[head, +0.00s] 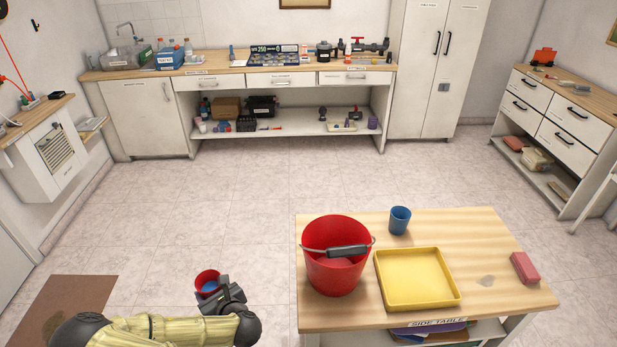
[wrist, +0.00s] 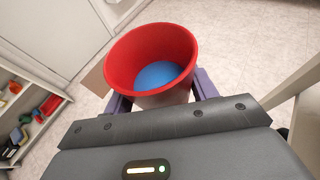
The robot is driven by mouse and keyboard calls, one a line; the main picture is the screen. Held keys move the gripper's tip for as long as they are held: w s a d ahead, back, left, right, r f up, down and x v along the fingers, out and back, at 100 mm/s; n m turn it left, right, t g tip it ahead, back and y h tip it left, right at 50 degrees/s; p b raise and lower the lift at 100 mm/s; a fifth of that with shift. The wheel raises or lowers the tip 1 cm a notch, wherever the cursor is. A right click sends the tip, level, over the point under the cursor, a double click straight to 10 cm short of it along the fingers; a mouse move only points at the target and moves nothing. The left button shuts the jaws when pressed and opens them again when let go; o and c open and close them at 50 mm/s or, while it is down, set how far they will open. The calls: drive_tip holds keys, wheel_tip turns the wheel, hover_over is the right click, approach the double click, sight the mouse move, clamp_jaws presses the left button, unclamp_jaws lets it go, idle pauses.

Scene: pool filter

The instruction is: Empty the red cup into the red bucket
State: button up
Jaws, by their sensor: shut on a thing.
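My gripper (head: 222,296) is shut on the red cup (head: 208,278), at the left of the side table and apart from it. In the wrist view the cup (wrist: 128,62) sits between my gripper's two purple fingers (wrist: 162,95), its mouth open toward the camera. Something blue (wrist: 158,74) with a smooth, flat face shows inside it; I cannot tell if it is liquid. The red bucket (head: 335,278) stands upright on the side table's left part, to the right of my gripper.
The side table (head: 465,235) also holds a blue cup (head: 400,221), a yellow tray (head: 418,279) and a pink block (head: 525,268). Open floor (head: 240,215) lies behind my gripper. A counter (head: 225,72) with bottles and fittings runs along the back wall.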

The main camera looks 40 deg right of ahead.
drive_tip(key=w+d+r+m+g+h+p, duration=0.15)
drive_tip(key=d+r+m+h+p, duration=0.35)
drive_tip(key=d+r+p, duration=0.55)
drive_tip(key=w+d+r+m+g+h+p, duration=0.1)
drive_tip(key=d+r+m+g+h+p, duration=0.2)
drive_tip(key=d+r+m+h+p, duration=0.7)
drive_tip(key=s+d+r+m+g+p, duration=0.1)
drive_tip(key=s+d+g+p, duration=0.1)
drive_tip(key=d+g+p, duration=0.2)
drive_tip(key=s+d+r+m+g+y+p, duration=0.1)
drive_tip(key=d+g+p, duration=0.3)
drive_tip(key=d, duration=0.4)
drive_tip(key=shift+s+d+r+p, duration=0.35)
drive_tip(key=shift+s+r+p, duration=0.15)
drive_tip(key=shift+s, duration=0.4)
drive_tip(key=shift+w+a+f+b, duration=0.1)
drive_tip(key=shift+w+f+b, duration=0.05)
drive_tip(key=shift+b, duration=0.35)
drive_tip(key=shift+b, duration=0.35)
